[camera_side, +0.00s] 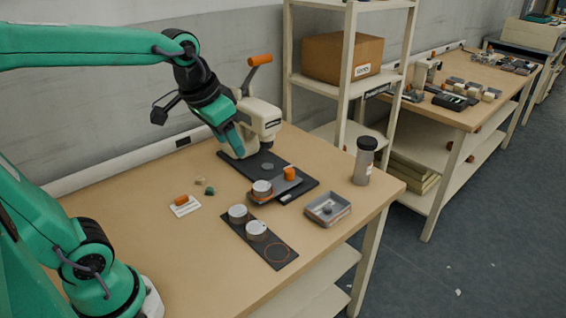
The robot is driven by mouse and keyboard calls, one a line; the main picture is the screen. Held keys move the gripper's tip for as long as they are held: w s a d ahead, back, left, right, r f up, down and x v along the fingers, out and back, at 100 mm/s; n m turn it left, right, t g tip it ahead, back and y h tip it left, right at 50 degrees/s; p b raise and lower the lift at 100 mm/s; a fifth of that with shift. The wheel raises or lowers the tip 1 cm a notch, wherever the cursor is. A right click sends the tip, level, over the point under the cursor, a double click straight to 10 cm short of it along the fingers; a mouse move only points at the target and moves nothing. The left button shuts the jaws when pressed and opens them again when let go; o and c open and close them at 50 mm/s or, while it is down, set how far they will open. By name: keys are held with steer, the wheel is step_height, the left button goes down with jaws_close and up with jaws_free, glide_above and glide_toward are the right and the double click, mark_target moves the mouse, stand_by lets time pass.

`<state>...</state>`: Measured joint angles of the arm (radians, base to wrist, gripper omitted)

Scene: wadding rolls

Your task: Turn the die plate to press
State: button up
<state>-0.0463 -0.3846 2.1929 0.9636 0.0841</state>
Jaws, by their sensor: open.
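The press (258,118) is cream, with an orange-handled lever (259,60) raised. It stands at the back of a black base (236,176) on the wooden table. The die plate (285,188) is a dark piece at the front of that base. It carries a silver round die (262,188) at its left and an orange knob (289,173) at its right. My gripper (234,146) is open and points down beside the press head, behind and left of the die plate and apart from its knob. The press body and my gripper overlap in this view, so contact between them cannot be told.
A dark strip (283,262) in front holds two silver cylinders (256,230) and an orange ring outline. A grey tray (345,207) and a bottle (364,162) stand right. A white card (190,210) with an orange piece and small bits lie left. The table's front left is clear.

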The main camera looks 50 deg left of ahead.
steer(key=w+a+g, duration=0.1)
steer(key=w+a, duration=0.1)
steer(key=w, duration=0.5)
steer(key=m+g, duration=0.1)
steer(key=g, duration=0.2)
glide_above(289, 170)
steer(key=f, duration=1.5)
steer(key=shift+s+d, duration=0.2)
steer(key=shift+s, duration=0.05)
steer(key=shift+w+a+f, duration=0.25)
steer(key=shift+w+f, duration=0.1)
steer(key=shift+f, duration=0.35)
steer(key=shift+f, duration=3.9)
steer(key=shift+m, duration=0.3)
jaws_close()
